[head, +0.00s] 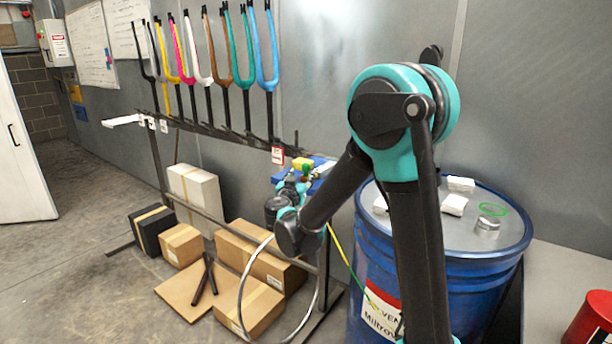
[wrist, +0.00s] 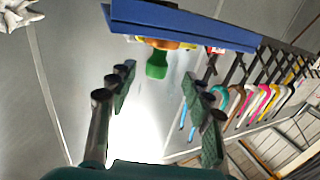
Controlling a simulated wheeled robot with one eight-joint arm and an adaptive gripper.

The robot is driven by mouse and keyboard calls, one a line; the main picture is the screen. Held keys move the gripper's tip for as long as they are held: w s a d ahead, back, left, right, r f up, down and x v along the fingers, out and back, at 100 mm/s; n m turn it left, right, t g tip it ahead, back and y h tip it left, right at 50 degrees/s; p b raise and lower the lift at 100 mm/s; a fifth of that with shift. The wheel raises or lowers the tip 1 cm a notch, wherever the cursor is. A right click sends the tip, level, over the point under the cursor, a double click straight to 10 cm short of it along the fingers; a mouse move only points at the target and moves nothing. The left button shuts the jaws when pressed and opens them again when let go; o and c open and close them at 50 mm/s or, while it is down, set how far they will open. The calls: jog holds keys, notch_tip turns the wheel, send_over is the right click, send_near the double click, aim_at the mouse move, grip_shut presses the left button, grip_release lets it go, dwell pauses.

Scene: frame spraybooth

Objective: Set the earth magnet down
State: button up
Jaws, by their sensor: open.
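My gripper (wrist: 158,82) is open, with its two dark fingers apart. In the wrist view, a small green piece (wrist: 157,65) shows beyond the fingertips, in the gap between them. Yellow and orange parts adjoin it, next to a blue tray or ledge (wrist: 185,22). In the head view, my gripper (head: 303,180) is at the blue tray (head: 325,165), small and partly hidden by my arm. I cannot tell for sure whether the green piece is the earth magnet, or whether it touches a finger. A yellow-green cable (head: 338,250) hangs beside the drum.
A blue drum (head: 510,255) at right carries white blocks (head: 453,204), a green ring (head: 493,209) and a silver cylinder (head: 488,226). Coloured forks (head: 240,65) hang on a rack behind. Cardboard boxes (head: 182,245) lie below it. A red can (head: 590,320) stands at lower right.

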aim_at(306, 168)
jog(key=shift+w+d+r, duration=0.1)
jog(key=shift+w+d, duration=0.15)
jog(key=shift+w, duration=0.7)
jog(key=shift+w+d+r, duration=0.1)
jog(key=shift+w+d, duration=0.15)
jog(key=shift+w, duration=0.75)
jog(key=shift+w+d+r, duration=0.1)
jog(key=shift+w+d, duration=0.15)
jog(key=shift+w, duration=0.7)
grip_shut()
